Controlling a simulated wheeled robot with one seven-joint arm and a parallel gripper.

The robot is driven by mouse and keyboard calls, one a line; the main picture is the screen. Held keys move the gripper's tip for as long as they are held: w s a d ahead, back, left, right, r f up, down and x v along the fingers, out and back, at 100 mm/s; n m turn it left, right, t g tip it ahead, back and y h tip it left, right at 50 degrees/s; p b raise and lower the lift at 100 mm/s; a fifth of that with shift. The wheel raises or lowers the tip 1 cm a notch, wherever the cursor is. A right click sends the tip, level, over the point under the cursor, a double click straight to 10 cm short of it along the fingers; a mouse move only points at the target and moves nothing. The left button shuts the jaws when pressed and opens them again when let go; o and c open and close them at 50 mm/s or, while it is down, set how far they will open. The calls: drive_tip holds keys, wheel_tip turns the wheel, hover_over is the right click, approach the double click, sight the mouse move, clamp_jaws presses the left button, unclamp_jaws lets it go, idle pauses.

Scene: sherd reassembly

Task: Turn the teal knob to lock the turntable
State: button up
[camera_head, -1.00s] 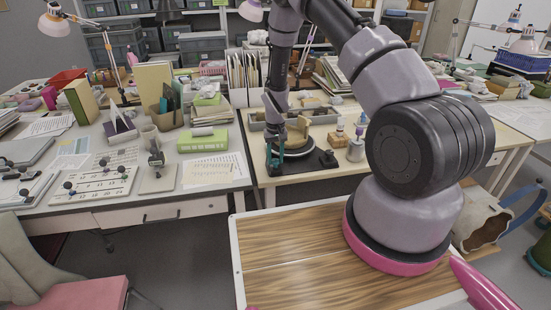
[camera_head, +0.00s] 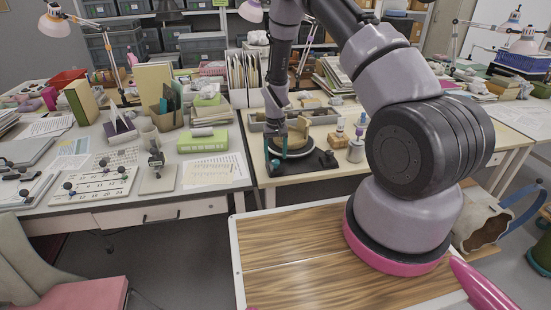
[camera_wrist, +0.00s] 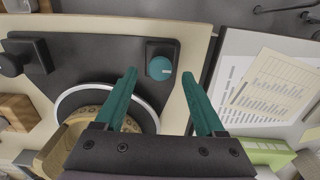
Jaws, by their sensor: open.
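The teal knob (camera_wrist: 160,67) sits on a small black block at the end of the dark turntable base (camera_wrist: 85,52). A pale line on its face points right in the wrist view. My gripper (camera_wrist: 159,72) is open, and its two teal fingers appear on either side of the knob. The fingers look nearer the camera than the knob, and I see no contact. The turntable (camera_wrist: 66,103) has a pale rim and carries a tan curved piece (camera_wrist: 88,126), partly hidden by my gripper. In the head view, my gripper (camera_head: 275,147) is over the left end of the turntable base (camera_head: 312,165).
A second black fitting (camera_wrist: 22,58) stands on the base in the wrist view. Printed sheets (camera_wrist: 262,85) and a green box (camera_wrist: 268,152) lie across the table gap. In the head view, small bottles (camera_head: 356,150) stand right of the turntable, and a grey tray (camera_head: 262,122) lies behind.

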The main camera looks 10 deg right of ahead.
sight(276, 161)
wheel_tip(276, 161, up, 9)
drive_tip(key=shift+f, duration=0.15)
